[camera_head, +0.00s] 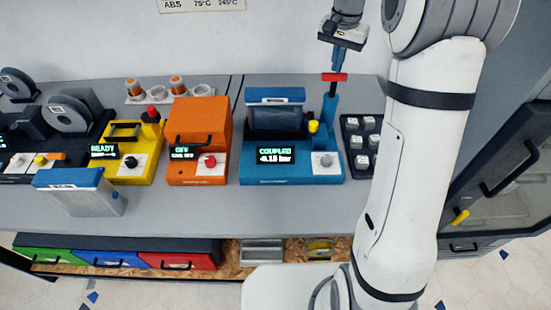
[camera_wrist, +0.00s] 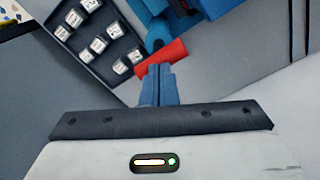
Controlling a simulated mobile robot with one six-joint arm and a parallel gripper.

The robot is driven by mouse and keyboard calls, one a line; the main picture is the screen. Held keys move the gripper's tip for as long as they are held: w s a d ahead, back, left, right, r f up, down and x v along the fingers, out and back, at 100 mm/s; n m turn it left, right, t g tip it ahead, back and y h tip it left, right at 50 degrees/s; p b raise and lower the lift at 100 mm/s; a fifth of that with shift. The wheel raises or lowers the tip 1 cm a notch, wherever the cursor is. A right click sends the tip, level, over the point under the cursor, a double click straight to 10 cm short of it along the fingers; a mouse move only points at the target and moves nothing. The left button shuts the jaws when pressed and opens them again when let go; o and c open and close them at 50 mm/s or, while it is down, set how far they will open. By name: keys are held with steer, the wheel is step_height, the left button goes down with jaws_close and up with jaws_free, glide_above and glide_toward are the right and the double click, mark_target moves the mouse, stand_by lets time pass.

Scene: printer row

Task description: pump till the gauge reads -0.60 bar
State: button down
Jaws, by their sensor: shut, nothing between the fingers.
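The blue vacuum station (camera_head: 290,173) stands on the bench, and its display (camera_head: 275,156) reads COUPLED and -0.15 bar. A pump with a red T-handle (camera_head: 335,77) rises from its back right; the handle also shows in the wrist view (camera_wrist: 160,65). A grey knob (camera_head: 325,160) and a yellow part (camera_head: 314,127) sit on the station. A blue-lidded clear box (camera_head: 277,120) stands in it. My gripper (camera_head: 337,68) points down just above the red handle, its fingers shut with nothing between them; in the wrist view the fingertips (camera_wrist: 158,72) overlap the handle. Whether they touch it I cannot tell.
A dark tray of several white-topped blocks (camera_head: 361,140) lies right of the station, close to my arm. An orange unit (camera_head: 199,140) and a yellow unit (camera_head: 130,150) stand left. Another blue-lidded box (camera_head: 80,190) is at the front left. Bare bench (camera_head: 230,210) lies in front.

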mark_target(335, 77)
steer(key=shift+f+b, duration=1.45)
steer(key=shift+f, duration=1.1)
steer(key=shift+r, duration=0.15)
step_height(335, 77, up, 9)
steer(key=p, duration=0.7)
steer(key=shift+s, duration=0.1)
steer(key=s+a+r+n+t, duration=0.1)
steer(key=s+r+n+t, duration=0.2)
steer(key=s, duration=1)
steer(key=s+f+n, duration=0.3)
steer(key=s, duration=1.4)
steer(key=shift+s+a+f+b, duration=0.2)
steer(key=shift+a+b, duration=0.15)
steer(key=shift+b, duration=0.05)
